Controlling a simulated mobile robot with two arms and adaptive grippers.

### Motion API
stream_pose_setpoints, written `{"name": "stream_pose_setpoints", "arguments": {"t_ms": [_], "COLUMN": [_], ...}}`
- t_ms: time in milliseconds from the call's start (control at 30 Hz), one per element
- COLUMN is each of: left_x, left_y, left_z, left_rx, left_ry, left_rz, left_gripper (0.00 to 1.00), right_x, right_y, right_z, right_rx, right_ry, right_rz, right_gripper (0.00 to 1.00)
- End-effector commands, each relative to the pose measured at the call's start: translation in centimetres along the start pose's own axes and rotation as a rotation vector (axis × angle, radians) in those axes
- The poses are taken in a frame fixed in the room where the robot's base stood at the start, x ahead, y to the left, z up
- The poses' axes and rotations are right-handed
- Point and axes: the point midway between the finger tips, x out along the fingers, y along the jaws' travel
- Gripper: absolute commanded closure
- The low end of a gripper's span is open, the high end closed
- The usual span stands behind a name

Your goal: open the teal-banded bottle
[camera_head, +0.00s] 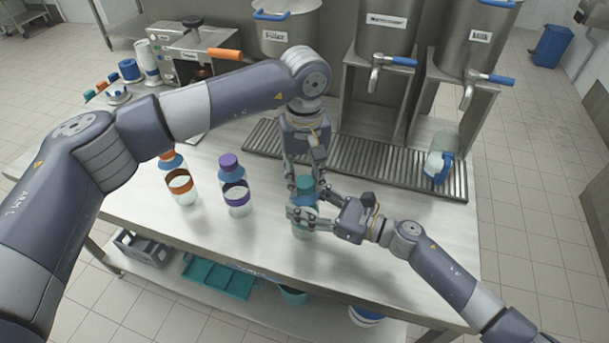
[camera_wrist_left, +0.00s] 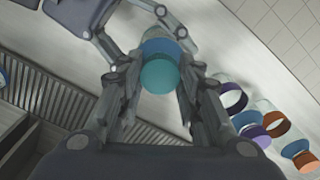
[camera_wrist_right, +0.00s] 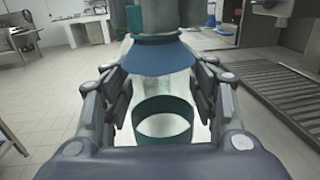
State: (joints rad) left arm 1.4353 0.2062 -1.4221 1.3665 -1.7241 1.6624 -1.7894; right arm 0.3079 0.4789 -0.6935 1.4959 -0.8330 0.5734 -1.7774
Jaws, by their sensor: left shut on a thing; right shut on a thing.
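The teal-banded bottle stands upright near the middle of the counter, largely hidden by my grippers in the head view. Its teal cap (camera_head: 305,184) faces up, and the cap also fills the centre of the left wrist view (camera_wrist_left: 160,77). The right wrist view shows its blue shoulder (camera_wrist_right: 155,60), clear body and teal band (camera_wrist_right: 163,121). My left gripper (camera_head: 304,186) points down from above and is shut on the cap, a finger on each side. My right gripper (camera_head: 298,214) comes in from the right and is shut on the bottle's body.
A purple-capped bottle (camera_head: 236,196) and an orange-banded bottle (camera_head: 181,184) stand to the left on the steel counter (camera_head: 258,240). Tapped steel tanks (camera_head: 385,32) stand at the back.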

Motion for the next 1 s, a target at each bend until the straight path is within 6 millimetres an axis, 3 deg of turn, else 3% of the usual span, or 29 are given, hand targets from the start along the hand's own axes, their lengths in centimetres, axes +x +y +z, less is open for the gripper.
{"name": "stream_pose_setpoints", "arguments": {"t_ms": [1000], "left_x": [-0.13], "left_y": [0.05], "left_z": [-0.02], "left_rx": [-1.712], "left_ry": [-0.002], "left_rz": [0.003], "left_gripper": [0.96], "right_x": [0.00], "right_y": [-0.01], "right_z": [0.02], "right_rx": [0.000], "right_ry": [0.000], "right_rz": [0.000], "right_gripper": [1.00]}}
